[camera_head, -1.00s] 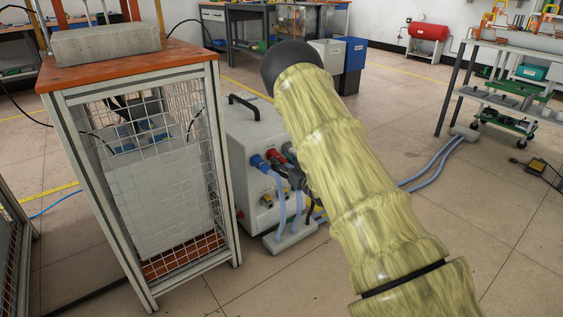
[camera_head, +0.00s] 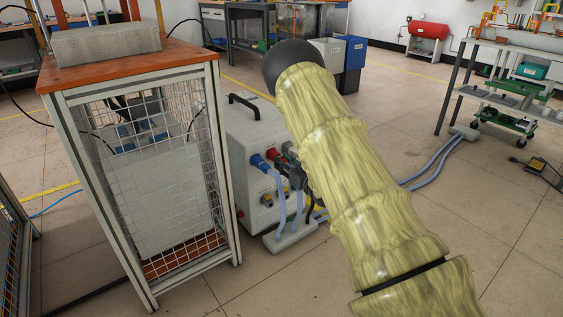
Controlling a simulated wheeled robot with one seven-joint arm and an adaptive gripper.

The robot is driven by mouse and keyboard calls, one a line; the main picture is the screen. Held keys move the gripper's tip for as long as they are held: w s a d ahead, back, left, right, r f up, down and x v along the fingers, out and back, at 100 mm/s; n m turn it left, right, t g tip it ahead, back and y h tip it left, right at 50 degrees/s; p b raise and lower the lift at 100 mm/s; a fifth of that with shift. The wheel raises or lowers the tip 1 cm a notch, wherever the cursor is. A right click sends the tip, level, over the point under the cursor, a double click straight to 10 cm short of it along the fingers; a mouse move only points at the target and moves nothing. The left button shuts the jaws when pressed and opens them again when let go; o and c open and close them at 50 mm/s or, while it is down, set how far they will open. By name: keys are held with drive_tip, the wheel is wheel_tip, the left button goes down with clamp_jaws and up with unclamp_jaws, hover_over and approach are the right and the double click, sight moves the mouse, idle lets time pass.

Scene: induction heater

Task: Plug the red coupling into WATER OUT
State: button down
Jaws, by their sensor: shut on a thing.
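The red coupling (camera_head: 273,154) is at the front face of the pale heater cabinet (camera_head: 246,136), just right of the blue coupling (camera_head: 257,161). My gripper (camera_head: 283,163) shows only as small dark parts beside the red coupling, mostly hidden behind my sleeved arm; it is shut on the red coupling. A pale blue hose (camera_head: 281,205) hangs below the couplings. The WATER OUT label cannot be read, and I cannot tell whether the red coupling is seated in a port or just in front of it.
A caged stand with an orange top (camera_head: 185,52) is close on the left. A low grey block (camera_head: 290,240) with hoses lies on the floor before the cabinet. A shelf trolley (camera_head: 495,97) stands at the right. The floor between is mostly clear.

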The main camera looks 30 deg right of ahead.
drive_tip(key=shift+s+d+p, duration=0.2)
drive_tip(key=shift+s+p, duration=0.9)
drive_tip(key=shift+s, duration=1.45)
drive_tip(key=shift+s, duration=0.15)
drive_tip(key=s+d+f+b, duration=0.1)
drive_tip(key=d+f, duration=0.1)
drive_tip(key=f, duration=0.9)
drive_tip(key=s+d+f+b, duration=0.1)
drive_tip(key=s+d+f, duration=0.15)
drive_tip(key=f, duration=0.85)
drive_tip(key=w+b, duration=0.3)
drive_tip(key=w, duration=0.5)
drive_tip(key=shift+w+r+b, duration=0.2)
drive_tip(key=shift+w+b, duration=0.1)
drive_tip(key=shift+a, duration=0.1)
drive_tip(key=shift+r+p, duration=0.1)
drive_tip(key=shift+p, duration=0.55)
idle(0.5)
